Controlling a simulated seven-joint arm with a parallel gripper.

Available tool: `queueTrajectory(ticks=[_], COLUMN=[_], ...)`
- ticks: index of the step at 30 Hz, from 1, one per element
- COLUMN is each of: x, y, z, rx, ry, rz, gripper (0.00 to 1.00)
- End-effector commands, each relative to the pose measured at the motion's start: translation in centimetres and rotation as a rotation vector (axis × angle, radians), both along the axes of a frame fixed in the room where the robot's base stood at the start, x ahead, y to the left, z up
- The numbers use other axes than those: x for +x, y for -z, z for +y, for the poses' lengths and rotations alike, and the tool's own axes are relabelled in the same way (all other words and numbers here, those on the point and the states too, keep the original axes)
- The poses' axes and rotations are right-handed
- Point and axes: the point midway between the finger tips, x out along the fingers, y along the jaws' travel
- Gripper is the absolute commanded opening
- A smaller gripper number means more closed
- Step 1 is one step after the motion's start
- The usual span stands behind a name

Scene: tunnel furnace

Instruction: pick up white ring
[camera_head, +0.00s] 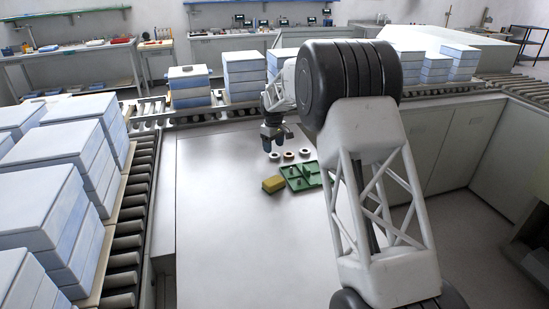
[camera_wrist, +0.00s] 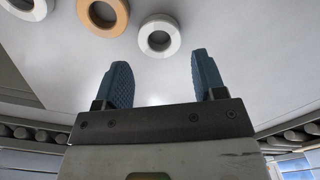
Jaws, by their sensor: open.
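Three rings lie in a row on the table. A white ring (camera_head: 274,156) is at the left end in the head view and is the nearest to my gripper in the wrist view (camera_wrist: 159,36). An orange-tan ring (camera_head: 289,155) is in the middle, also in the wrist view (camera_wrist: 102,16). A pale grey-white ring (camera_head: 304,152) is at the other end, partly cut off in the wrist view (camera_wrist: 27,8). My gripper (camera_wrist: 160,78) is open and empty, with the nearest white ring beyond its fingertips. In the head view my gripper (camera_head: 272,146) hangs close to that ring.
A green divided tray (camera_head: 291,183) and a yellow block (camera_head: 273,184) sit in front of the rings. The grey table (camera_head: 220,230) is otherwise clear. Roller conveyors with stacked white-blue boxes (camera_head: 60,190) run along the left and back.

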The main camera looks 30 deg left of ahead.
Motion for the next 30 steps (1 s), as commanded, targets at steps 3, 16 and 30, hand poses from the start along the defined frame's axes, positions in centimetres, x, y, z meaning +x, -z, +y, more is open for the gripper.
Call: queueTrajectory(ticks=[3,16,30], x=[-0.1,-0.1,-0.1], y=[1.3,3.9,3.9], z=[0.1,0.1,0.1], rx=[-0.001,0.0,0.0], ry=[0.0,0.0,0.0], rz=[0.001,0.0,0.0], gripper=[0.64,0.64,0.61])
